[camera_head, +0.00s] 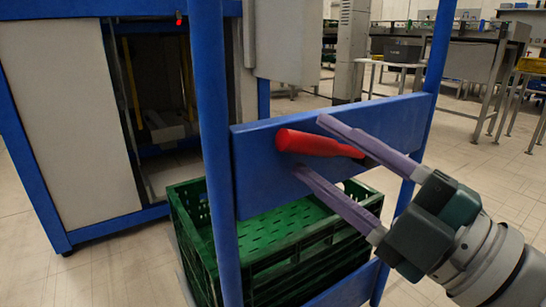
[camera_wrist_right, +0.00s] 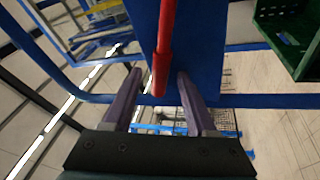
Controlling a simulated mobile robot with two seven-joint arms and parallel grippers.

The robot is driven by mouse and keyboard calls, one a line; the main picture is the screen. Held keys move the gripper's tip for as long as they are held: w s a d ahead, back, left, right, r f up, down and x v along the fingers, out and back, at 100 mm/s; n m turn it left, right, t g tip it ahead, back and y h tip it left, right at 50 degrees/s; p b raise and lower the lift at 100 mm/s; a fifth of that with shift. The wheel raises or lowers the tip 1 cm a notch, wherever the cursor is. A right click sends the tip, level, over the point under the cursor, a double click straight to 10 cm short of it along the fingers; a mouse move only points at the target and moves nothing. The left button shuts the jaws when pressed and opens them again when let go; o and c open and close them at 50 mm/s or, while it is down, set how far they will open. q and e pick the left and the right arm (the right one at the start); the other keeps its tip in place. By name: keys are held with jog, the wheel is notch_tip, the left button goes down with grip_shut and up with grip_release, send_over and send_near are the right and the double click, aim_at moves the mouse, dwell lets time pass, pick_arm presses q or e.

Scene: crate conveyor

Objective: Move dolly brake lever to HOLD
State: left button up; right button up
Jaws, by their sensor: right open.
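The red brake lever (camera_head: 318,144) sticks out in front of the blue crossplate (camera_head: 254,174) of the dolly frame, lying nearly level in the head view. My right gripper (camera_head: 310,147) is open, with one purple finger above the lever and one below it. In the right wrist view, the red lever (camera_wrist_right: 162,62) comes down from the top and its end lies between the two open fingers (camera_wrist_right: 156,88). I cannot tell whether either finger touches it. No HOLD marking is readable. My left gripper is not in view.
A green crate (camera_head: 290,243) stands behind and below the crossplate. Blue uprights (camera_head: 214,120) flank the plate on both sides. A blue-framed machine (camera_head: 70,110) stands at the left. Open tiled floor (camera_head: 480,180) lies at the right, with steel tables behind.

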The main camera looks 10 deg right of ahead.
jog(key=shift+w, duration=0.1)
jog(key=shift+a, duration=0.1)
grip_shut()
dwell(0.3)
dwell(0.9)
